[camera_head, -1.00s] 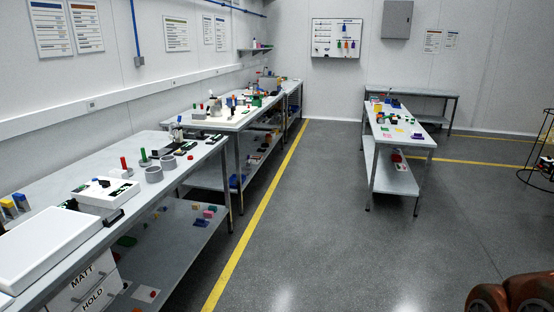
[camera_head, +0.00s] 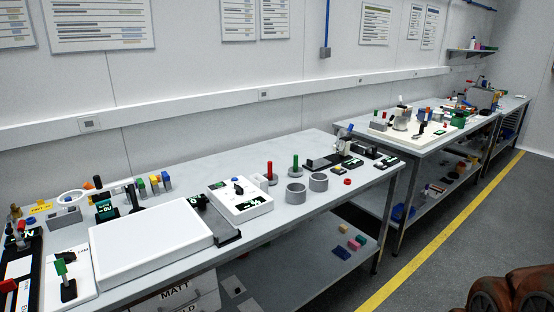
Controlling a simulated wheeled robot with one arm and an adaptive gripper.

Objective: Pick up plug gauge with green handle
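A green upright handle (camera_head: 295,162) on a grey round base stands on the near bench, right of its middle. It looks like the green-handled plug gauge. A similar piece with a red handle (camera_head: 270,170) stands just left of it. Two grey open rings sit in front of them, a left ring (camera_head: 296,194) and a right ring (camera_head: 318,182). Another green-topped item (camera_head: 61,268) stands tilted on a black base at the far left; I cannot tell exactly what it is. My gripper is not in view; only a reddish-brown part of my own body shows at the bottom right.
The near bench (camera_head: 190,270) also carries a white flat panel (camera_head: 150,240), a white box with a dial (camera_head: 240,199) and black-based devices (camera_head: 325,160). A second bench (camera_head: 440,142) continues to the right. The grey floor (camera_head: 440,225) beside the yellow line is clear.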

